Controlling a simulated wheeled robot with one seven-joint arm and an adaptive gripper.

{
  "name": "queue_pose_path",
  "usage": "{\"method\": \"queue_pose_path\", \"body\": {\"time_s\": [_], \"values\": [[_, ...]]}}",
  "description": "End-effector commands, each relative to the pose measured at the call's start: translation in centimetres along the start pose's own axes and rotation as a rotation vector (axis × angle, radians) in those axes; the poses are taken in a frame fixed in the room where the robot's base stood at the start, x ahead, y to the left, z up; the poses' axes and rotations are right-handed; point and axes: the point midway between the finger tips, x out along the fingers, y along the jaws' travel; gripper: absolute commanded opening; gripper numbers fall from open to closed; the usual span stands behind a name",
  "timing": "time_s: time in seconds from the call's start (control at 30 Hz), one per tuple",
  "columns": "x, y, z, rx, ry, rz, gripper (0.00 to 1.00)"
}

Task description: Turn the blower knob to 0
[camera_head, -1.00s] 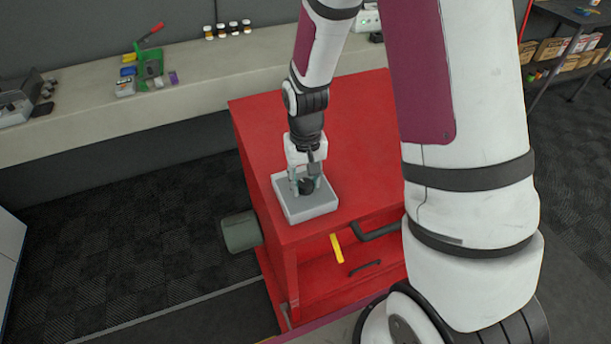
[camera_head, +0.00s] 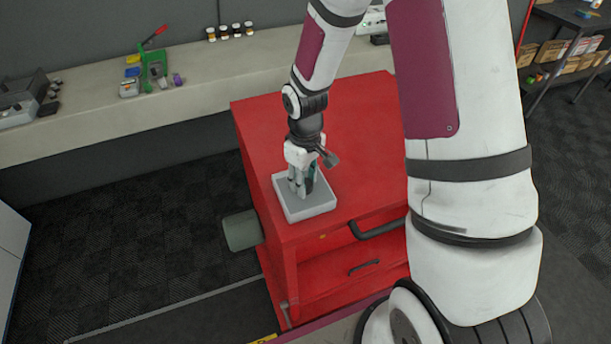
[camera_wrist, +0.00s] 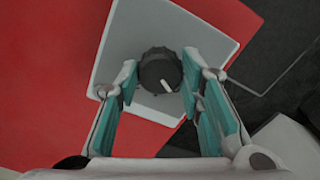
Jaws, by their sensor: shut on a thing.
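The blower knob (camera_wrist: 160,72) is a round dark knob with a white pointer line, on a light grey control box (camera_head: 291,207). In the wrist view the pointer runs toward the lower right. No scale marks can be made out around it. The box sits on the red cabinet (camera_head: 355,133). My gripper (camera_head: 301,190) points down over the box; in the wrist view its teal-padded fingers (camera_wrist: 158,84) stand on either side of the knob, shut on it. In the head view the fingers mostly hide the knob.
A long pale bench (camera_head: 197,91) runs behind the cabinet, with small tools and jars on it. A grey-green cylinder (camera_head: 241,230) sticks out from the cabinet's left side. A dark handle (camera_head: 377,229) is on its front.

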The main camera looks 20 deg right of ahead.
Motion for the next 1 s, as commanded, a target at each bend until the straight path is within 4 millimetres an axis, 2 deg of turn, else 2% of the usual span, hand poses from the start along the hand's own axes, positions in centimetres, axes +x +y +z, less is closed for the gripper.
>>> {"method": "queue_pose_path", "body": {"time_s": [0.5,0.53,0.6,1.0], "values": [[-0.02,0.02,-0.02,-0.024,0.0,0.001,0.07],[-0.03,0.02,-0.02,-0.024,0.001,0.001,0.37],[-0.02,0.02,-0.02,-0.024,0.001,0.0,0.52],[-0.49,0.05,-0.07,-0.023,0.002,0.001,0.55]]}}
